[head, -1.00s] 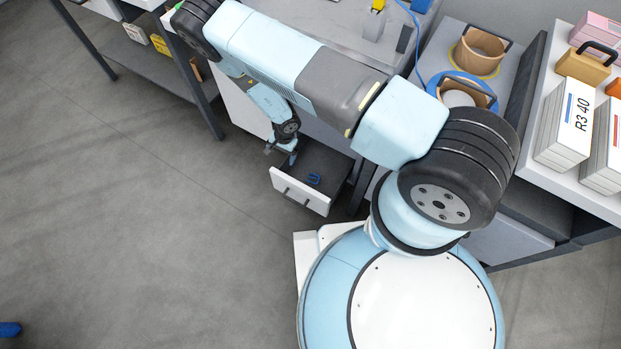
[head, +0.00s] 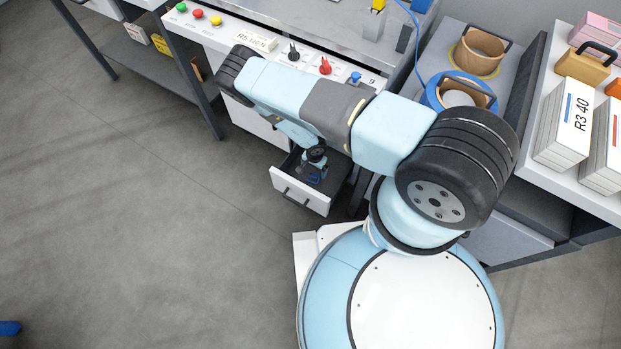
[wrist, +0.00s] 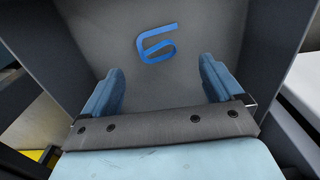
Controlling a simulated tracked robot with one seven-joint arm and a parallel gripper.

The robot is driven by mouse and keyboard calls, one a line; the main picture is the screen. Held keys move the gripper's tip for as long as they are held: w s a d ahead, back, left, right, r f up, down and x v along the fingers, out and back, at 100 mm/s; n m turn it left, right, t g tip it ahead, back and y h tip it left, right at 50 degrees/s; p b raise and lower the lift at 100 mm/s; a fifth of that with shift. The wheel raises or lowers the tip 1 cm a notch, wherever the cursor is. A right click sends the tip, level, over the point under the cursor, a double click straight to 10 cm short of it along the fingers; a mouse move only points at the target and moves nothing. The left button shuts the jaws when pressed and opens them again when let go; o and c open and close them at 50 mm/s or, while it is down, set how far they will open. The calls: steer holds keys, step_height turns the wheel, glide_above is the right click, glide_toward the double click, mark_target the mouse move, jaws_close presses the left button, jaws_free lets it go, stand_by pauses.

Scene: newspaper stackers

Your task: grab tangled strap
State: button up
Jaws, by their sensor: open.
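The tangled strap (wrist: 155,44) is a blue looped band lying on the grey floor of an open drawer. In the head view the strap (head: 314,178) is a small blue patch in the drawer (head: 297,192), partly hidden by my wrist. My gripper (wrist: 158,72) is open and empty, its two blue fingers apart and pointing toward the strap. The strap lies just beyond the fingertips, between their lines, in the wrist view. In the head view my gripper (head: 316,168) is over the drawer; its fingers are too small to make out clearly.
The drawer's walls stand close around my gripper. Above it is a bench panel with coloured buttons (head: 198,13) and knobs (head: 325,66). Tape rolls (head: 481,52) and newspaper stacks (head: 566,120) stand at right.

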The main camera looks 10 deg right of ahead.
mark_target(314, 174)
steer(key=shift+f, duration=3.1)
